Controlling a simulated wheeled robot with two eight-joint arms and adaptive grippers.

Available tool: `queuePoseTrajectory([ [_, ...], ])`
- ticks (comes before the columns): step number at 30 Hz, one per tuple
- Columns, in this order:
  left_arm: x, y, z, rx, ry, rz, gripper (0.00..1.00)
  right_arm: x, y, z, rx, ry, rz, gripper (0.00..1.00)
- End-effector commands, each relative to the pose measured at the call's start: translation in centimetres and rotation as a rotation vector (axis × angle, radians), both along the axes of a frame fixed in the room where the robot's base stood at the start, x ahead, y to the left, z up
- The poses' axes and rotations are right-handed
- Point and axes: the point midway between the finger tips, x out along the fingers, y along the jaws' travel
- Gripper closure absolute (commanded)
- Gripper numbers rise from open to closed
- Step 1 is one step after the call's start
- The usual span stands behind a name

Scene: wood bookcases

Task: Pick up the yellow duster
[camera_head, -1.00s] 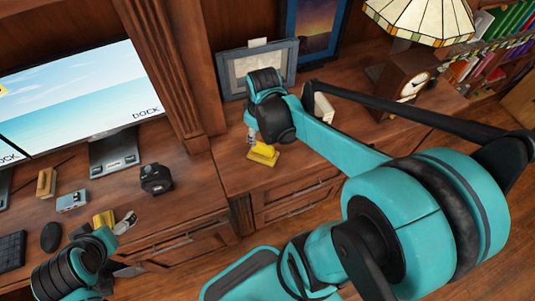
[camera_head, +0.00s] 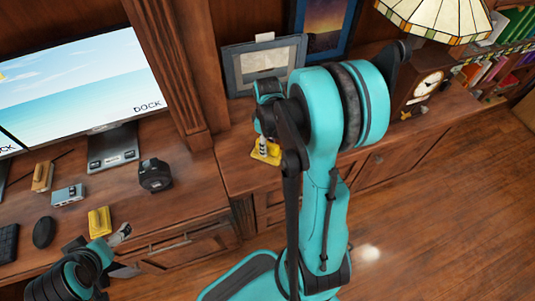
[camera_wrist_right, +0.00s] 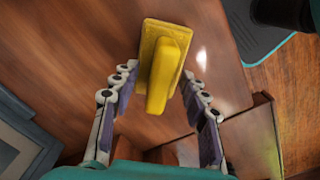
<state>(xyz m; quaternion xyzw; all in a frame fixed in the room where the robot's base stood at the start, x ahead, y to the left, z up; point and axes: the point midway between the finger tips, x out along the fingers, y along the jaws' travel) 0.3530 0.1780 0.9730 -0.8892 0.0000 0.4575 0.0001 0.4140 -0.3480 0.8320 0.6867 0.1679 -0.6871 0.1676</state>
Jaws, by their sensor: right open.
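The yellow duster (camera_head: 271,156) lies on the wooden cabinet top right of the monitor, partly hidden by my right gripper (camera_head: 263,143). In the right wrist view the duster (camera_wrist_right: 165,75) shows a flat yellow base with a raised bar handle. My right gripper (camera_wrist_right: 157,72) is open, with one finger on each side of the duster; whether they touch it I cannot tell. My left gripper (camera_head: 126,251) is open and empty at the front edge of the desk.
A second yellow block (camera_head: 99,221) lies on the desk by my left gripper. A black mouse (camera_head: 43,232), a small grey box (camera_head: 67,195), a brown block (camera_head: 42,176) and a black round object (camera_head: 155,175) are nearby. A picture frame (camera_head: 236,72) stands behind the duster; a clock (camera_head: 427,87) stands right.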

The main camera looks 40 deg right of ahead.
Motion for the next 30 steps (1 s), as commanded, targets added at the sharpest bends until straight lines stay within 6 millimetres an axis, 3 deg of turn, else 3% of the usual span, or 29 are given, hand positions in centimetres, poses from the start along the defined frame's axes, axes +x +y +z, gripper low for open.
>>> queuePoseTrajectory([
  [7, 0.0, 0.0, -0.1, 0.0, 0.0, 0.0, 0.08, 0.0, 0.0, -0.4, 0.0, 0.0, 0.0, 0.55],
  [8, 0.0, 0.0, -0.1, 0.0, 0.0, 0.0, 0.08, 0.0, 0.0, -0.4, 0.0, 0.0, 0.0, 0.6],
  [12, 0.0, 0.0, -0.1, 0.0, 0.0, 0.0, 0.08, 0.0, 0.0, -0.4, 0.0, 0.0, 0.0, 0.97],
  [13, 0.0, 0.0, -0.1, 0.0, 0.0, 0.0, 0.08, 0.0, 0.0, -0.4, 0.0, 0.0, 0.0, 1.0],
  [23, 0.0, 0.0, -0.1, 0.0, 0.0, 0.0, 0.08, 0.0, 0.0, -0.3, 0.0, 0.0, 0.0, 1.0],
  [30, 0.0, 0.0, 1.1, 0.0, 0.0, 0.0, 0.08, 0.0, 0.0, 1.8, 0.0, 0.0, 0.0, 1.0],
])
